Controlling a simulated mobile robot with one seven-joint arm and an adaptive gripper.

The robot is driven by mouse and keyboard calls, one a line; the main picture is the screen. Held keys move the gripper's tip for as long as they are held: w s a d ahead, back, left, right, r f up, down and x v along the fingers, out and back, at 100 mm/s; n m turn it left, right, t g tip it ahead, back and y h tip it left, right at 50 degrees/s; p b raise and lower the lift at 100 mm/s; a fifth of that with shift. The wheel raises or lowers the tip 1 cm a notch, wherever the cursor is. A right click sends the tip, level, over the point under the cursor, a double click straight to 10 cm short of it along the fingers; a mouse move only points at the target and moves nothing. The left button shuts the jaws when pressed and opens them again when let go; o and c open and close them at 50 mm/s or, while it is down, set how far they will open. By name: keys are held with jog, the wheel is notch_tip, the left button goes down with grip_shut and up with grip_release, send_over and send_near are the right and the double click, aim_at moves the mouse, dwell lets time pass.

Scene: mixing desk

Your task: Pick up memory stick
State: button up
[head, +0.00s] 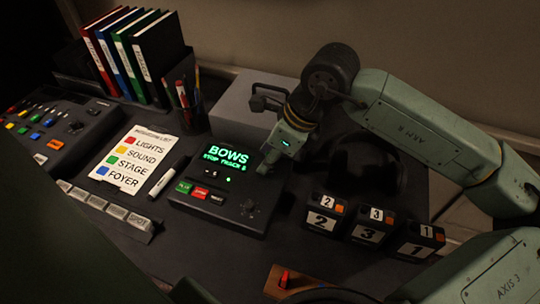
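I cannot make out a memory stick for certain in the head view. My gripper (268,163) is above and behind the right part of a dark playback unit (222,199). The unit has a green lit display reading "BOWS" and green, red and dark buttons. My gripper's pale green body hides part of the unit's back right edge. The fingertips are small and dim, so I cannot tell whether they are apart or hold anything. A small red piece (284,280) stands on a brown wooden block (272,290) at the front edge; what it is stays unclear.
Three numbered blocks (368,227) stand right of the unit. Headphones (372,166) lie behind them. A cue card (138,160), a marker (167,177), a pen cup (193,117), binders (137,55) and a mixer (58,128) are left. Bare desk lies before the unit.

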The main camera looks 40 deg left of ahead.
grip_shut()
jog(key=shift+r, duration=0.1)
dwell(0.4)
